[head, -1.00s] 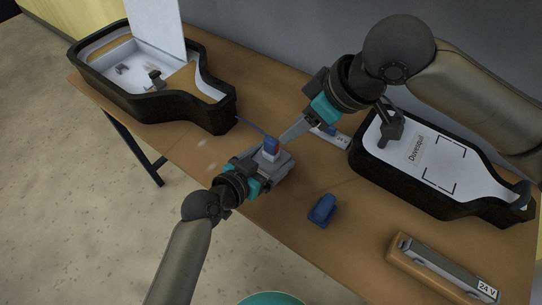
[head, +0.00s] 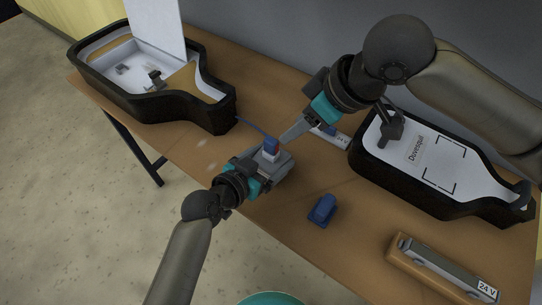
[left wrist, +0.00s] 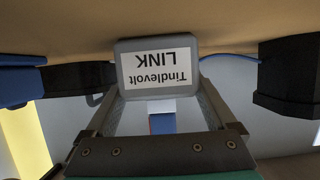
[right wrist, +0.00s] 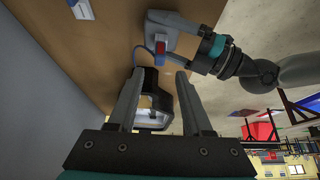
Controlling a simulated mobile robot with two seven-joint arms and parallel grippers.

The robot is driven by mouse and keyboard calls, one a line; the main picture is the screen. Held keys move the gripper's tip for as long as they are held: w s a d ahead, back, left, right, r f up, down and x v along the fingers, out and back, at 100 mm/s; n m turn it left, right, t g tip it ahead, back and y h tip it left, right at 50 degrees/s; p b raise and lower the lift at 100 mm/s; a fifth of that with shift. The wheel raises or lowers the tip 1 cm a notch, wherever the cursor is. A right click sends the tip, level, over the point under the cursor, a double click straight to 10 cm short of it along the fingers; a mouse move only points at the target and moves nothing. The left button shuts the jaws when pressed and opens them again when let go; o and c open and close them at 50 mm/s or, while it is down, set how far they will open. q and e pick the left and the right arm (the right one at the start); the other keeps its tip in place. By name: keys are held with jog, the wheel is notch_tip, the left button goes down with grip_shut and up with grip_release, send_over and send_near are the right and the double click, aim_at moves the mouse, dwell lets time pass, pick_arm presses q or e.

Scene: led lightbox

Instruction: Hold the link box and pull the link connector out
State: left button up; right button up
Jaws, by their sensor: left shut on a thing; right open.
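The link box is a grey box with a white "Tindlevolt LINK" label (left wrist: 160,70); in the head view it (head: 280,168) is above the table's near edge. My left gripper (head: 270,167) is shut on it, its fingers on either side. The link connector (head: 271,147), blue with a pale lower part, stands up from the box; a blue cable runs from it. In the right wrist view the connector (right wrist: 160,48) also shows a red part. My right gripper (right wrist: 158,76) is open and empty, its fingertips close to the connector's upper right in the head view.
A black-rimmed lightbox tray (head: 215,118) stands at the left, a white panel upright behind it. Another black-rimmed tray (head: 362,158) lies at the right. A blue part (head: 322,210) and a 24 V unit (head: 445,268) lie on the front of the wooden table (head: 350,245).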

jog(key=g+h, duration=0.3)
send_over(271, 139)
jog(key=shift+s+d+f, duration=0.1)
jog(key=shift+s+f, duration=0.1)
jog(key=shift+f, duration=0.35)
jog(key=shift+s+d+f, duration=0.1)
jog(key=shift+s+f, duration=0.05)
jog(key=shift+f, duration=0.4)
jog(key=shift+w+a+h, duration=0.2)
jog(key=shift+w+h, duration=0.05)
jog(key=shift+h, duration=0.45)
jog(key=shift+f, duration=3.45)
grip_shut()
jog(key=shift+r, duration=0.15)
